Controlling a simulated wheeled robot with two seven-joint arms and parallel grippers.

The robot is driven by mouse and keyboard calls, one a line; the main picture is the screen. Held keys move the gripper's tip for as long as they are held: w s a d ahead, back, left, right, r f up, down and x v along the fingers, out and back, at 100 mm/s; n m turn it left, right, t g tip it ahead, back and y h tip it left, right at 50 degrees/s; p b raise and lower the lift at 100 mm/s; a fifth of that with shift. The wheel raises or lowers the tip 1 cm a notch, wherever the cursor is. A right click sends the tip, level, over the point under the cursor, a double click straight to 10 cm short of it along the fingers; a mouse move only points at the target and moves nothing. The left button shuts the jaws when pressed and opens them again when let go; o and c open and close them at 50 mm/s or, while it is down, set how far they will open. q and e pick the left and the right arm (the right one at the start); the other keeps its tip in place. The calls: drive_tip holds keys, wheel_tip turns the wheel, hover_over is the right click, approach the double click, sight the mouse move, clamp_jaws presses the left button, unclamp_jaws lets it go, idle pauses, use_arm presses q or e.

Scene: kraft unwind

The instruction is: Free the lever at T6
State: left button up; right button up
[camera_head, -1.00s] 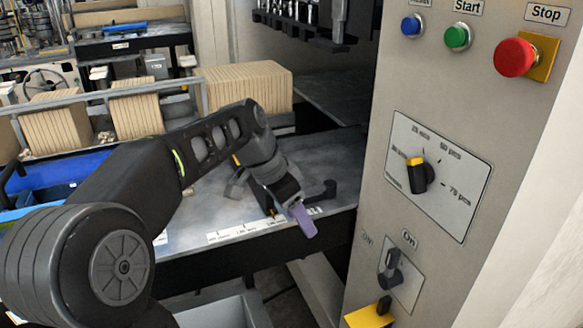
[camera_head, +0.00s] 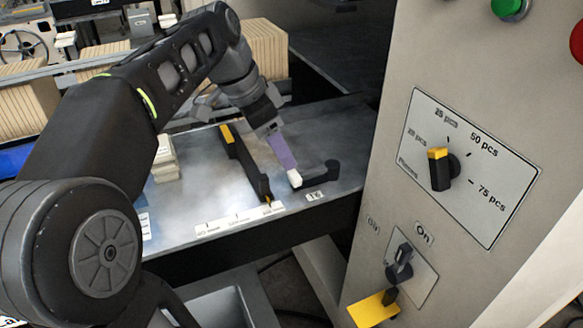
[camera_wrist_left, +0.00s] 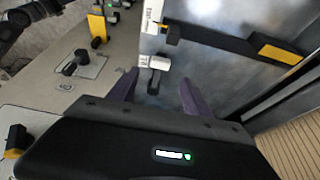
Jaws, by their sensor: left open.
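A short dark lever (camera_head: 321,172) with a white end piece (camera_head: 294,179) sits at the front right of the metal table, beside a small label (camera_head: 317,196) that I cannot read surely. In the left wrist view its white end (camera_wrist_left: 160,64) shows in line with the gap between my fingers. My left gripper (camera_head: 284,160) comes down over the lever from behind; one purple finger shows close to the white end. In the left wrist view both purple fingers of my left gripper (camera_wrist_left: 156,85) stand apart, with nothing held. I cannot tell whether they touch the lever. My right gripper is not in view.
The control panel (camera_head: 400,215) with a dial (camera_head: 440,168) and a switch (camera_head: 401,262) stands close at the right. Stacked cardboard (camera_head: 265,55) is behind.

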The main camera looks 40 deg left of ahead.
sight(294, 174)
use_arm(q)
drive_tip(key=x, duration=0.7)
drive_tip(key=shift+w+d+f+p, duration=0.1)
drive_tip(key=shift+f+p, duration=0.15)
drive_tip(key=shift+p, duration=0.05)
drive_tip(key=shift+c, duration=0.2)
clamp_jaws()
idle(0.9)
